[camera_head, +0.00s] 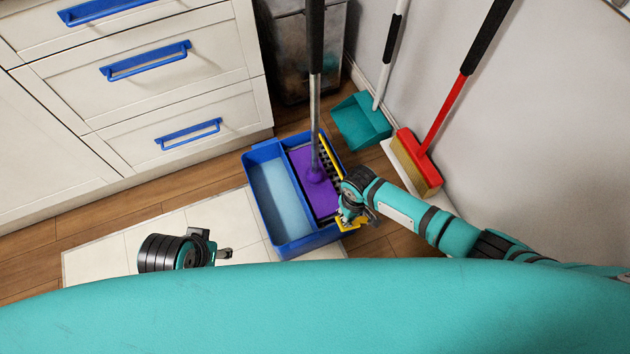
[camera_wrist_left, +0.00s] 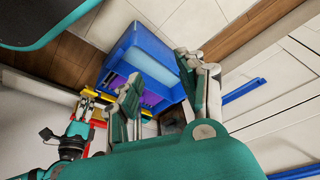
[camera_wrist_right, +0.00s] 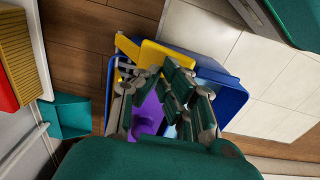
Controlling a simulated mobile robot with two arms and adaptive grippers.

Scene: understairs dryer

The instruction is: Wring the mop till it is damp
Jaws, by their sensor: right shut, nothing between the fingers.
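The mop stands with its purple head (camera_head: 316,176) in the right compartment of the blue bucket (camera_head: 310,243), its grey and black handle (camera_head: 315,60) rising nearly upright. The head partly shows in the right wrist view (camera_wrist_right: 148,112). A yellow wringer part (camera_head: 350,224) is at the bucket's near right corner, also in the right wrist view (camera_wrist_right: 150,52). My right gripper (camera_head: 345,214) is shut and empty beside this part; I cannot tell whether they touch. My left gripper (camera_head: 223,253) is open and empty, left of the bucket; its spread fingers show in the left wrist view (camera_wrist_left: 168,76).
The bucket's left compartment (camera_head: 275,190) holds pale bluish water. A teal dustpan (camera_head: 360,122) and a red broom (camera_head: 415,160) lean along the right wall. White drawers (camera_head: 190,125) stand at left, a dark bin (camera_head: 300,60) behind. Pale floor tiles (camera_head: 110,262) lie clear at left.

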